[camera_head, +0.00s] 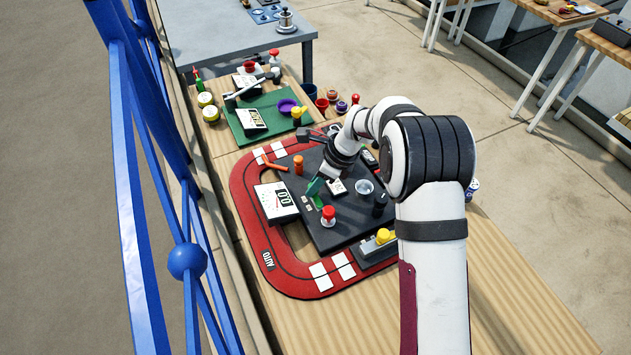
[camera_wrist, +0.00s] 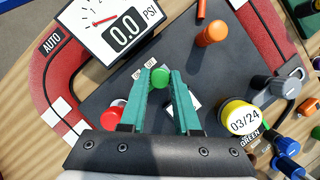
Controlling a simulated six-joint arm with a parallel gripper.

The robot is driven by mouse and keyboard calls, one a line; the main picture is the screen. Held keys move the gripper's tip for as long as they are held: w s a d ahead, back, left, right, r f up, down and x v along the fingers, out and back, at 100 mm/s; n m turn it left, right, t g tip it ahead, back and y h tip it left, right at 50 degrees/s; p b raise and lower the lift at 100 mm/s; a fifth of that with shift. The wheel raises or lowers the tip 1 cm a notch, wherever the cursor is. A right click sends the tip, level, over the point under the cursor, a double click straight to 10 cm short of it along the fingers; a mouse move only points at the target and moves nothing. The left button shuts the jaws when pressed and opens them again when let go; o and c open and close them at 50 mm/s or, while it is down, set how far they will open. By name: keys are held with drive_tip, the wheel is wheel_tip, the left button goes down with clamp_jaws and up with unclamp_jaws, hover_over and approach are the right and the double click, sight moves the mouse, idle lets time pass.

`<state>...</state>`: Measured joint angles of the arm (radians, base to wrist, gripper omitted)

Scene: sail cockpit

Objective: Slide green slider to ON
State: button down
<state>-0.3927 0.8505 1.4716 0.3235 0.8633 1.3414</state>
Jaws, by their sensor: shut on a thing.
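The green slider's round knob (camera_wrist: 160,79) sits on the dark panel (camera_wrist: 205,65), beside small white labels that seem to read ON and OFF (camera_wrist: 144,70). My gripper (camera_wrist: 160,74) has two teal fingers, one on each side of the knob, and is shut on it. The slider's track is mostly hidden by the fingers. In the head view my gripper (camera_head: 314,187) reaches down to the panel just above the red knob. The knob's exact place between the two labels is hard to tell.
A PSI gauge (camera_wrist: 115,28) reading 0.0 stands close by on the left. A red track (camera_head: 240,190) rings the panel.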

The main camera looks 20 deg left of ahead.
sight(321, 203)
drive_tip(key=shift+s+d, duration=1.05)
drive_tip(key=c, duration=0.6)
unclamp_jaws()
drive_tip(key=shift+r, duration=0.1)
drive_tip(key=v, duration=1.5)
drive_tip(key=shift+d+r, duration=0.2)
drive_tip(key=shift+r, duration=0.05)
